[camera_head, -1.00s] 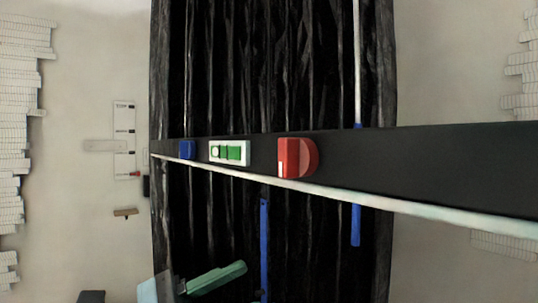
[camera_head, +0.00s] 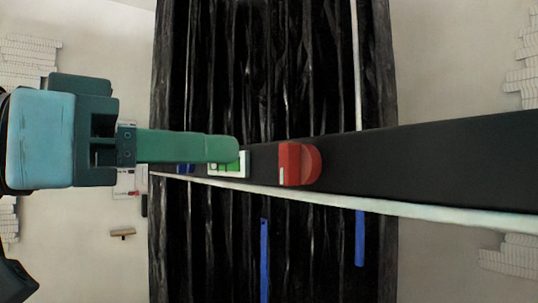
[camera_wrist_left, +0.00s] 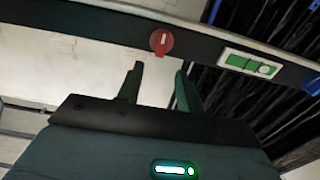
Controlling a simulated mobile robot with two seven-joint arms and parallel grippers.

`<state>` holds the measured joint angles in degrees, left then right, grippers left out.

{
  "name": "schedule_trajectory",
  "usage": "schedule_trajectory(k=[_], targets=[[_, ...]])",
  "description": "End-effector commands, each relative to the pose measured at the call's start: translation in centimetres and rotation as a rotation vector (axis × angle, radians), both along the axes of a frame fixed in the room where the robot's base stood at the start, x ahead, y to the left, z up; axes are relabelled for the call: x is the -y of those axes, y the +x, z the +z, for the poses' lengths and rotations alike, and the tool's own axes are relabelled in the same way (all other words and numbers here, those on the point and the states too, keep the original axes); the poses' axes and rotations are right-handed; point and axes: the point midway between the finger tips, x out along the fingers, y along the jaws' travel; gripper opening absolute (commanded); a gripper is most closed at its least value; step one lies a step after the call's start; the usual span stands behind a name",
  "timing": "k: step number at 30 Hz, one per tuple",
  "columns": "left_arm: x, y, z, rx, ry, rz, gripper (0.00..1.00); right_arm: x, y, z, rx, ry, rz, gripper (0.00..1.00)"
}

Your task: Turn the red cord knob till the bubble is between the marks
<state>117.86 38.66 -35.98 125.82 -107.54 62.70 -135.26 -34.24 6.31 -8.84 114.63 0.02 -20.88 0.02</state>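The red cord knob (camera_head: 298,163) sits on the black rail, its white mark low on its left side. It also shows in the left wrist view (camera_wrist_left: 161,42), just beyond the fingertips. The level (camera_head: 243,170), a white frame with a green vial, is left of the knob and partly hidden by my gripper. In the left wrist view the level (camera_wrist_left: 249,63) shows its pale round bubble near the vial's right end. My left gripper (camera_head: 234,149) is in front of the level, left of the knob and apart from it. Its fingers (camera_wrist_left: 160,71) are open and empty. My right gripper is out of view.
The black rail (camera_head: 430,160) with a pale lower edge (camera_head: 430,213) crosses in front of dark ribbed panelling (camera_head: 320,70). A blue block (camera_head: 186,169) sits left of the level. Blue strips (camera_head: 264,258) hang below the rail. Right of the knob the rail is clear.

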Motion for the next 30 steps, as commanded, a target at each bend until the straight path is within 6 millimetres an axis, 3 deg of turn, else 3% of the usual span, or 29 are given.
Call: schedule_trajectory(k=[8,21,30], targets=[[0.6,0.4,0.1,0.004,0.003,0.002,0.36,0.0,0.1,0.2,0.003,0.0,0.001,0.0],[5.4,3.8,0.2,0.003,0.001,0.001,0.36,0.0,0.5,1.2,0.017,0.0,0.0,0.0],[6.3,4.6,0.1,0.002,0.0,0.002,0.36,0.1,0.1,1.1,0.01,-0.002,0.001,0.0]])
